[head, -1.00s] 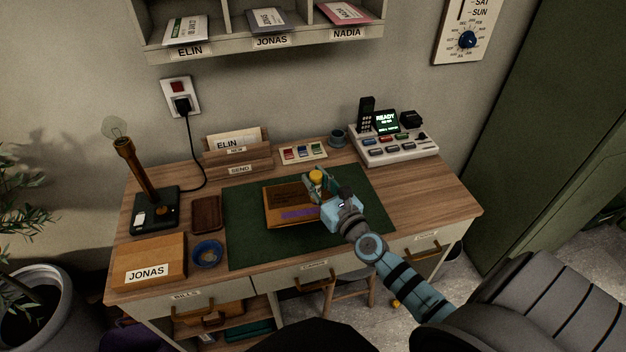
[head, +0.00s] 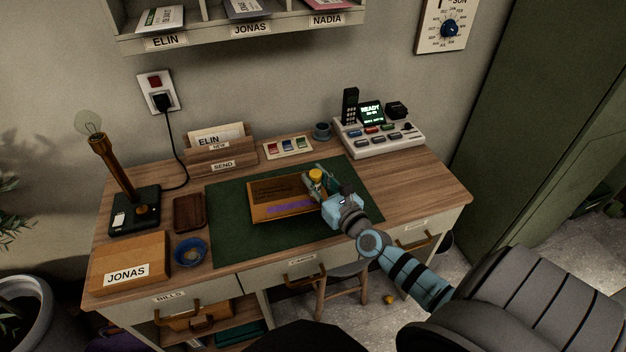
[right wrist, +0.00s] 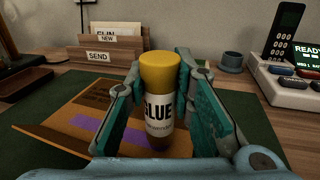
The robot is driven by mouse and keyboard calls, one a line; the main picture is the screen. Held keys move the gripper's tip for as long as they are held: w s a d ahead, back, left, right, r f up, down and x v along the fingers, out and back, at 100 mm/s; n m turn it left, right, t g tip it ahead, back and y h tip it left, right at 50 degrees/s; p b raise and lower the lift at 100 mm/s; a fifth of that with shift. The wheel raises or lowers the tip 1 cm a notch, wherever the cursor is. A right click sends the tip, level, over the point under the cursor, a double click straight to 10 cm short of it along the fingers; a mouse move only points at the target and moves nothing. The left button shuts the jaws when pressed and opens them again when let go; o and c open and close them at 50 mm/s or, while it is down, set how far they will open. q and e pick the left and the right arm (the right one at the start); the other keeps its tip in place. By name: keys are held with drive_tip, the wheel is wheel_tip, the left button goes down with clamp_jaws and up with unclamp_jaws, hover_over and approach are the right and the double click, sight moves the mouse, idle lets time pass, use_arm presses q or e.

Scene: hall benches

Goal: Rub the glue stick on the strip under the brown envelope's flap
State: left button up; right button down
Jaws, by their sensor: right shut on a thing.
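The brown envelope (head: 262,211) lies on the green desk mat (head: 232,247), and its flap shows as a darker brown area. A purple strip (head: 288,208) runs along its near side; it also shows in the right wrist view (right wrist: 85,131). My right gripper (head: 318,182) is shut on the glue stick (right wrist: 158,108), which stands upright between the fingers with its yellow end (head: 316,174) on top and a white GLUE label. The stick is over the right end of the envelope. My left gripper is not in view.
A blue bowl (head: 190,251), brown tray (head: 189,213), JONAS box (head: 130,263) and lamp (head: 121,172) stand at the left. The letter holder (head: 220,158), colour card (head: 288,147), cup (head: 321,131) and console (head: 378,138) line the back. The mat's front is clear.

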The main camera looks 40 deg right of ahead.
drive_tip(key=a, duration=0.1)
drive_tip(key=w+a, duration=0.1)
drive_tip(key=a+p, duration=0.1)
drive_tip(key=shift+w, duration=0.25)
drive_tip(key=shift+w+a+r+p, duration=0.1)
drive_tip(key=shift+w+r+p, duration=0.05)
drive_tip(key=shift+r+p, duration=0.15)
use_arm(q)
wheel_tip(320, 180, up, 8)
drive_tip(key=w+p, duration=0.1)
drive_tip(key=p, duration=0.5)
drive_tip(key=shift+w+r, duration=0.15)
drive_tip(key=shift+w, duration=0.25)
use_arm(e)
wheel_tip(320, 180, up, 7)
drive_tip(key=shift+r, duration=0.2)
drive_tip(key=shift+a+f, duration=0.1)
